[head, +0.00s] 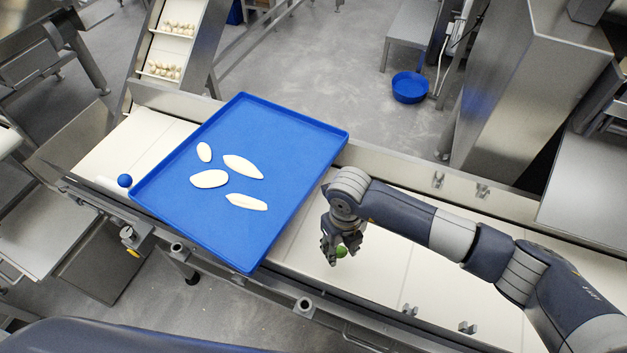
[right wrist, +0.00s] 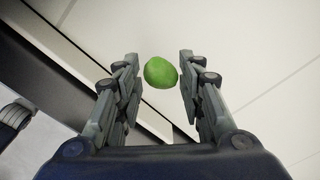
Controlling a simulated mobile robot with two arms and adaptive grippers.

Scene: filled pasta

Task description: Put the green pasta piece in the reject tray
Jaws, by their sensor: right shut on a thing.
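The green pasta piece (head: 341,252) is between the fingertips of my right gripper (head: 340,249), which is shut on it. In the right wrist view the piece (right wrist: 160,72) shows as a small rounded green lump between the two fingers. The gripper is above the pale belt, to the right of a large blue tray (head: 318,131), apart from it. This tray is the only one that shows clearly; no label marks it as the reject tray. My left gripper is not in view.
Several pale oval pasta pieces (head: 209,179) lie in the tray's middle; its right side is bare. A metal rail (head: 393,169) runs along the belt's far side. A blue bowl (head: 410,88) stands on the floor behind.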

